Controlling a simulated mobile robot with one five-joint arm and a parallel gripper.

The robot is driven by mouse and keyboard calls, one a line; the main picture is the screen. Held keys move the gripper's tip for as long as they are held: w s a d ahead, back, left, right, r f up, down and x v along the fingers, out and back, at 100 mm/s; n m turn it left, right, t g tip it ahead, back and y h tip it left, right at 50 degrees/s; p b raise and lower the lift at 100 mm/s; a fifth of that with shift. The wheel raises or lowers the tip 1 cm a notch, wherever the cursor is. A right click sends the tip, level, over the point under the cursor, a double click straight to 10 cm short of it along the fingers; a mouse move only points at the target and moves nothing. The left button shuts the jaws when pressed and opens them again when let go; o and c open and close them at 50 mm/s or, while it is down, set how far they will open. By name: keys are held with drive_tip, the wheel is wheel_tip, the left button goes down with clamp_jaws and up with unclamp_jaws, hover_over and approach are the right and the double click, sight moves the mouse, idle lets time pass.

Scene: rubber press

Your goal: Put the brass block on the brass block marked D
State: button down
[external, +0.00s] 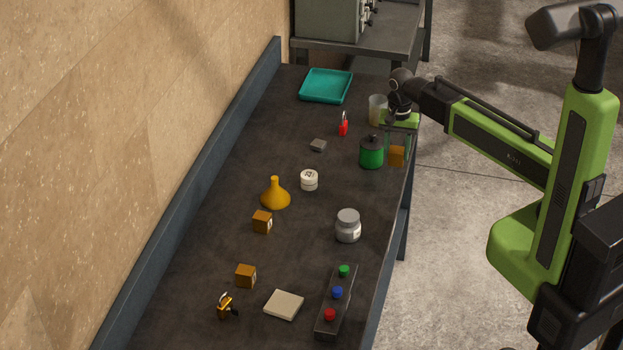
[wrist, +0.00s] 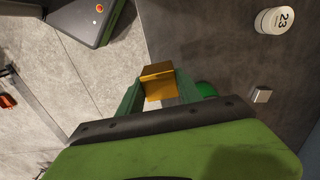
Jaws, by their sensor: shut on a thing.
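My gripper (external: 397,148) points down near the right edge of the bench and is shut on a brass block (external: 396,157). In the wrist view this block (wrist: 159,84) sits between the green fingertips, over the bench edge line. I cannot tell its height above the bench. Two other brass blocks stand on the bench: one (external: 262,222) in front of the yellow funnel, and one (external: 246,276) nearer the front. Both have a pale mark on the right face, too small to read, so I cannot tell which is D.
A green canister (external: 371,154) stands close left of my gripper, with a clear cup (external: 377,109) behind it.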

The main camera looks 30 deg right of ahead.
drive_tip(key=shift+s+d+r, duration=0.1)
drive_tip(key=shift+d+r, duration=0.15)
drive_tip(key=shift+d, duration=0.05)
